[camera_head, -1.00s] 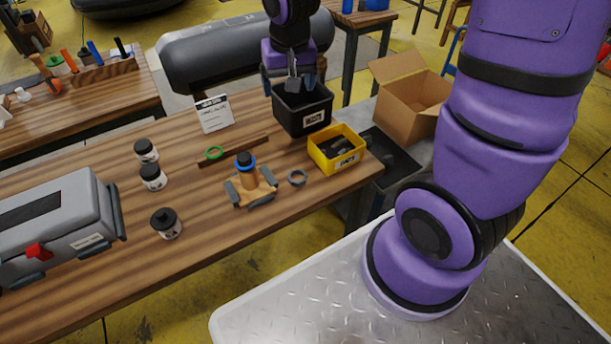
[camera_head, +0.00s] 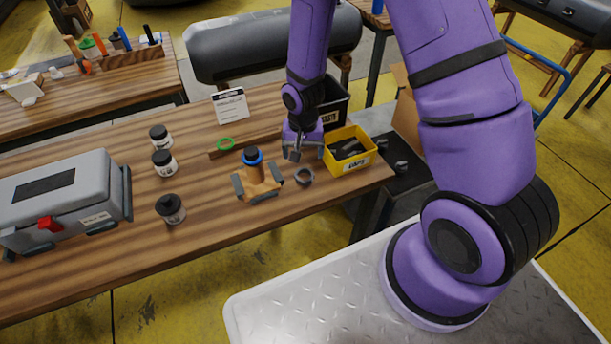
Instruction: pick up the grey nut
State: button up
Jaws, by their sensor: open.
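The grey nut (camera_head: 304,177), a small ring-shaped piece, lies flat on the wooden table near its right front edge. It is between the wooden stand and the yellow bin. My gripper (camera_head: 297,156) is open and points down just behind the nut in the picture. Nothing shows between its fingers. Its height above the table is hard to judge, and I see no contact with the nut.
The yellow bin (camera_head: 348,158) with dark parts stands close to the right of my gripper. A black bin (camera_head: 334,108) is behind it, partly hidden by my arm. Bare table lies in front.

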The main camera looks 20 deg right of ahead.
aim_at(304, 177)
jog(key=shift+s+f, duration=0.15)
jog(key=shift+f, duration=4.1)
jog(key=c, duration=1)
